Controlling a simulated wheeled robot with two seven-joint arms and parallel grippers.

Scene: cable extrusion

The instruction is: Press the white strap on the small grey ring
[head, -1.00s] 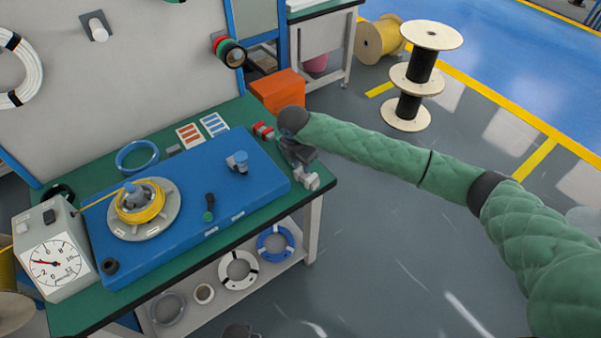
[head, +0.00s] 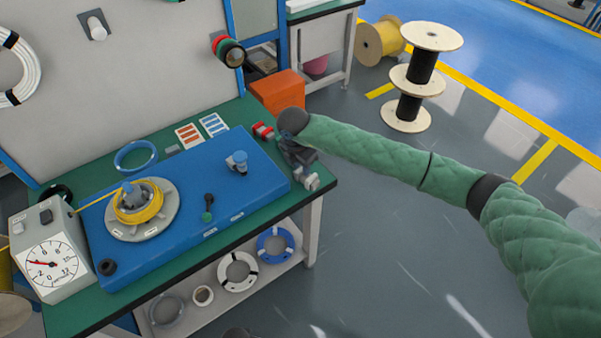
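On the blue board (head: 150,272), a grey disc (head: 165,226) with pale patches on its rim carries a yellow cable coil (head: 154,208) around a grey hub (head: 131,193). A plain grey ring (head: 165,311) lies on the shelf below. I cannot tell for sure which is the small grey ring or which pale patch is the white strap. My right gripper (head: 313,182) hangs beside the table's right corner, apart from the disc and rings. Its fingers are too small to tell open from shut.
A dial gauge box (head: 67,283) stands at the table's left end. A blue-capped grey part (head: 237,163) and a black-green tool (head: 208,208) are on the board. An orange box (head: 278,92) stands behind my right wrist.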

